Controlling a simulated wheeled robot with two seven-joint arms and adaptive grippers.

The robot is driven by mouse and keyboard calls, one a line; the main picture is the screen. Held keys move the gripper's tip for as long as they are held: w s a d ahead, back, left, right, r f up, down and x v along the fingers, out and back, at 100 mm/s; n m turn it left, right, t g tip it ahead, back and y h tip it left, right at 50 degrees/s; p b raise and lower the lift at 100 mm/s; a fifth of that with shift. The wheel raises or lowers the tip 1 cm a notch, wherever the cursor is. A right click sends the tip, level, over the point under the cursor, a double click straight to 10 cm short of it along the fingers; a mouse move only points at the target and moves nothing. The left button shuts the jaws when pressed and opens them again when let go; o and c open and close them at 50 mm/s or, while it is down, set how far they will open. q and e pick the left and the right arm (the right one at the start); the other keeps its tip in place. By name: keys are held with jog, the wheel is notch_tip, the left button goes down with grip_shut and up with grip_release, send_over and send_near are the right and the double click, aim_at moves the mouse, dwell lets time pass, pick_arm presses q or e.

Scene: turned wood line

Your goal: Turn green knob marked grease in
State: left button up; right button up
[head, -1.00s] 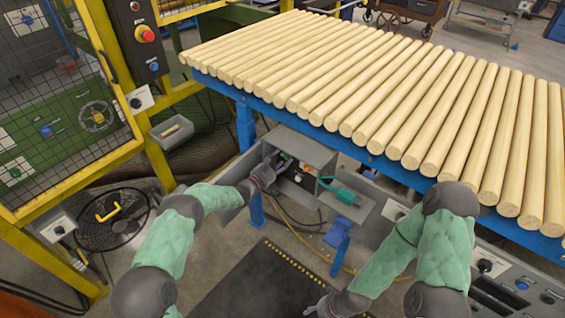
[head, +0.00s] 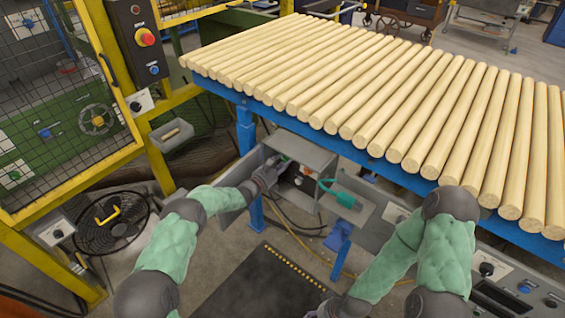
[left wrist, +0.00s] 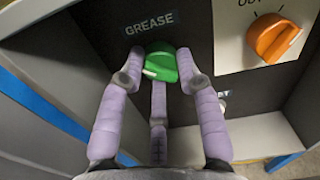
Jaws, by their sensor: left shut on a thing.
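The green knob (left wrist: 160,66) sits on a dark panel below the label GREASE (left wrist: 149,23) in the left wrist view. My left gripper (left wrist: 160,75) is shut on it, with purple-grey fingers at its left and right sides and another below. In the head view my left gripper (head: 268,175) reaches into the open grey box (head: 306,156) under the conveyor, and the knob is mostly hidden there. My right gripper (head: 322,310) is low at the bottom edge, partly cut off, and its fingers are too unclear to judge.
An orange knob (left wrist: 274,38) is right of the green one on a white plate. A green connector (head: 342,195) with a cable juts out beside the box. The blue-framed conveyor (head: 395,172) with wooden rods hangs above. A fan (head: 112,222) stands on the floor at left.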

pick_arm(q)
jog(key=shift+f, duration=0.1)
jog(key=shift+f+m, duration=0.1)
jog(key=shift+m, duration=3.2)
jog(key=o, duration=1.1)
jog(key=shift+c, duration=0.2)
jog(key=shift+o, duration=0.4)
jog(key=shift+s+a, duration=0.1)
jog(key=v, duration=1.1)
jog(key=shift+s+a, duration=0.2)
jog(key=shift+s, duration=0.15)
